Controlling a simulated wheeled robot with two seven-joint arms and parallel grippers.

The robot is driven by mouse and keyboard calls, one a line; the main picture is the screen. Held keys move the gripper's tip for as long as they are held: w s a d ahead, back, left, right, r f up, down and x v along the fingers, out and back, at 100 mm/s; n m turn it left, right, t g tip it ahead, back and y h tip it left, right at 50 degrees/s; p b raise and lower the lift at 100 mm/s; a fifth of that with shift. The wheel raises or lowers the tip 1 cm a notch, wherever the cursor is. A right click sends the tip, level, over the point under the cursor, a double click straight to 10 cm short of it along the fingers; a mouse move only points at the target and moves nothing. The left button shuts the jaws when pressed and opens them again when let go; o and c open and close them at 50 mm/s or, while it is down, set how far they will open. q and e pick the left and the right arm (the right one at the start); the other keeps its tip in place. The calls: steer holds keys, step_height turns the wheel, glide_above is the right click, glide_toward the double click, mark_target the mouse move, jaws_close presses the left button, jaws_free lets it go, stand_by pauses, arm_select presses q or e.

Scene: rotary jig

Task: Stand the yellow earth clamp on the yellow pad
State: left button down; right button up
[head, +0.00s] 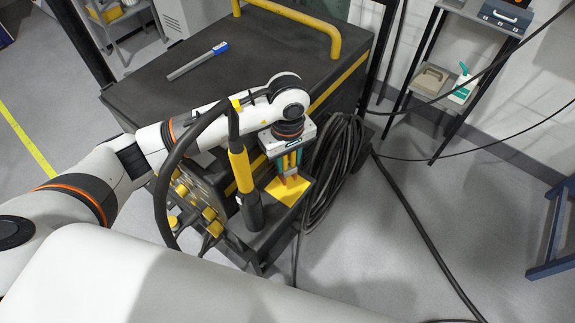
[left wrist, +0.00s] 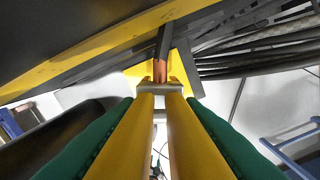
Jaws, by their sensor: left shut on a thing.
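My left gripper (head: 290,166) has teal fingers and points down over the front corner of the black machine. It is shut on the yellow earth clamp (head: 290,179), which hangs jaws down with copper-coloured jaws lowest. In the left wrist view the clamp's two yellow handles (left wrist: 146,125) lie between the green fingers. The yellow pad (head: 283,193) is a flat square right under the clamp and also shows behind the jaws in the left wrist view (left wrist: 184,76). I cannot tell whether the jaws touch the pad. My right gripper is out of view.
A black and yellow torch (head: 241,172) with a thick cable stands close left of the gripper. A coil of black cable (head: 335,165) hangs at its right. A grey and blue tool (head: 198,61) lies on the machine top (head: 245,75), which is otherwise mostly clear.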

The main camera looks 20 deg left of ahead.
mark_target(287, 168)
arm_select(q)
step_height(287, 168, down, 3)
steer(key=shift+f+p, duration=0.1)
steer(key=shift+p, duration=0.2)
steer(key=shift+f+b, duration=0.3)
steer(key=c, duration=1)
jaws_free()
steer(key=shift+o, duration=0.2)
steer(key=shift+r, duration=0.1)
steer(key=shift+r+p, duration=0.2)
steer(key=shift+p, duration=0.15)
steer(key=shift+r, duration=0.35)
step_height(287, 168, up, 10)
steer(key=b, duration=0.2)
steer(key=shift+f+b, duration=0.1)
steer(key=shift+b, duration=0.2)
steer(key=shift+r, duration=0.7)
